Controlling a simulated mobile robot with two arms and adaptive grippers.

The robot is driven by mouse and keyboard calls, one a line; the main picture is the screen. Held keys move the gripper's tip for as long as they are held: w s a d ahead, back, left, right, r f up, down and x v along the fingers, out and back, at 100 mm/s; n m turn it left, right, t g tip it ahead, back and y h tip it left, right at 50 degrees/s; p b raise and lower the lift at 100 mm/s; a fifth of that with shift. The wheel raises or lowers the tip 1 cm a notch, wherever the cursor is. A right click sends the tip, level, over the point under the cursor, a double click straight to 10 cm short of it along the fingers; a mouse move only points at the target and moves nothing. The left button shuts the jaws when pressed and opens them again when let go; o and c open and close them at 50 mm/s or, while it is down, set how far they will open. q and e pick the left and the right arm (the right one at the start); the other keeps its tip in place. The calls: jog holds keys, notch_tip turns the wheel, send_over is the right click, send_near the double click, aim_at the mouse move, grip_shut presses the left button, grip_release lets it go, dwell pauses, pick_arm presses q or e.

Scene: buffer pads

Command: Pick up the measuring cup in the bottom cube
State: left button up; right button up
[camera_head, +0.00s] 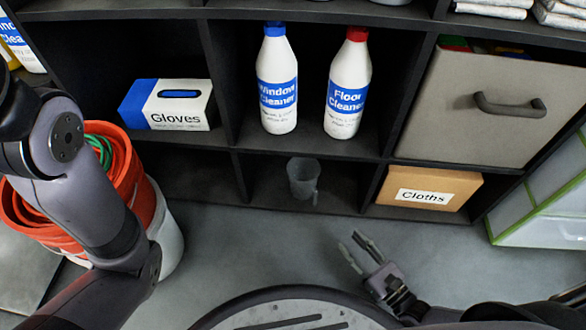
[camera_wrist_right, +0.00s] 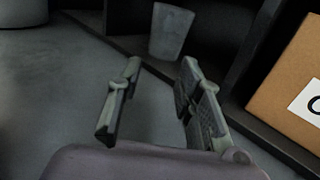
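The measuring cup (camera_head: 303,178) is a grey, see-through cup with a handle on its right side. It stands upright in the bottom middle cube of the dark shelf (camera_head: 269,156). In the right wrist view the cup (camera_wrist_right: 170,32) shows at the top, beyond the fingers. My right gripper (camera_head: 358,250) is open and empty, in front of the shelf over the floor, below and to the right of the cup. Its fingers also show apart in the right wrist view (camera_wrist_right: 158,92). My left arm comes in at the left, but its gripper is out of view.
A cardboard box labelled Cloths (camera_head: 448,190) fills the cube right of the cup. Window cleaner (camera_head: 277,90) and floor cleaner (camera_head: 346,95) bottles stand in the cube above. The grey floor (camera_head: 270,245) before the cup is clear.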

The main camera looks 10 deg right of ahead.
aim_at(316, 201)
jog(key=b+x, duration=0.5)
jog(key=x, duration=0.7)
jog(key=shift+f, duration=0.1)
jog(key=b+x, duration=0.2)
jog(key=x, duration=0.1)
jog(key=b+x, duration=0.1)
jog(key=shift+w+d+f, duration=0.15)
jog(key=shift+w+d, duration=0.1)
jog(key=shift+w, duration=0.1)
jog(key=shift+w+a, duration=0.1)
jog(key=shift+w, duration=0.25)
grip_shut()
